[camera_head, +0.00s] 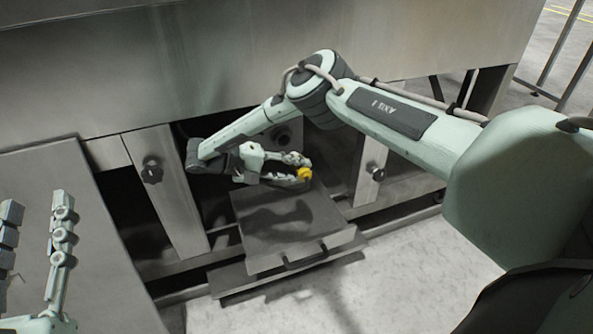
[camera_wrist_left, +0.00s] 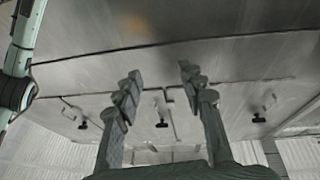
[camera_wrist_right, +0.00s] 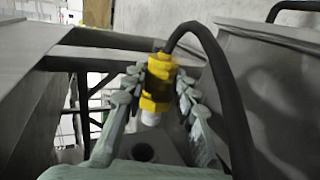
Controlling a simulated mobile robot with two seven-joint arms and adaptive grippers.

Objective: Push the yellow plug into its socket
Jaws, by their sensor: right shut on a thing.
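The yellow plug (camera_wrist_right: 158,85) is between the fingertips of my right gripper (camera_wrist_right: 154,88), which is shut on it. Its white tip points down in the right wrist view, and a black cable loops from its other end. A dark round opening (camera_wrist_right: 143,152) lies below the white tip, apart from it; I cannot tell whether it is the socket.
The grey box (camera_head: 290,225) with a front handle stands below my right gripper. Metal legs with dark knobs (camera_head: 152,172) flank it under the large steel housing (camera_head: 250,60). A steel panel (camera_head: 70,200) lies near my left gripper. Pale floor is clear at front.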

